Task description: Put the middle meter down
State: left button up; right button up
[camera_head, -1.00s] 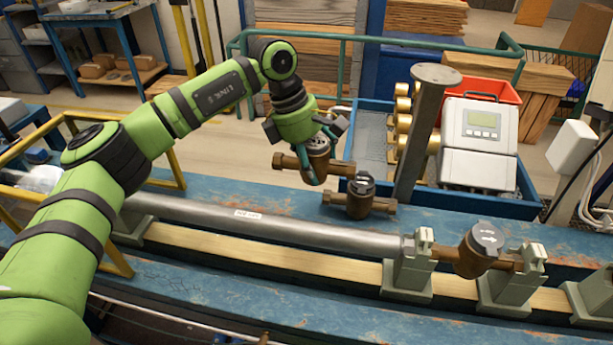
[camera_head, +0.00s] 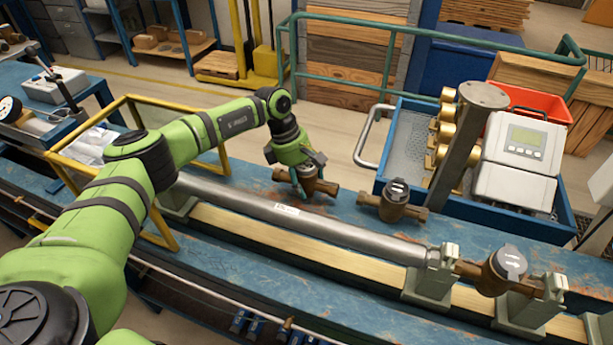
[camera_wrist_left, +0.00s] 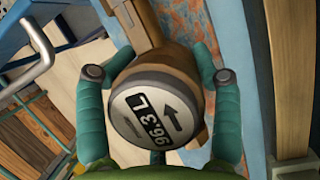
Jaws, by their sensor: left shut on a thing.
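My left gripper (camera_head: 300,188) is shut on a brass water meter (camera_head: 321,186) at the far side of the blue bench (camera_head: 345,208). In the left wrist view the meter's round display (camera_wrist_left: 155,112) faces the camera, reading 96.3 L with an arrow. Both teal fingers (camera_wrist_left: 155,85) flank its body. The meter is at or just above the bench top; I cannot tell whether it touches. A second meter (camera_head: 395,207) stands on the bench to its right. A third meter (camera_head: 500,268) sits between grey clamps at the right. My right gripper is not in view.
A long grey pipe (camera_head: 330,236) runs along the bench in front of the held meter. A grey post (camera_head: 458,145) stands right of the second meter. Behind is a blue cart (camera_head: 520,213) with brass fittings and a white display box (camera_head: 519,150). Bare bench lies between the two loose meters.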

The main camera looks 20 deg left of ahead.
pick_arm(q)
jog(key=shift+w+f, duration=0.1)
jog(key=shift+f, duration=0.25)
jog(key=shift+f, duration=0.1)
jog(key=o, duration=1.3)
jog(key=shift+f, duration=0.15)
jog(key=shift+c, duration=0.2)
jog(key=o, duration=0.5)
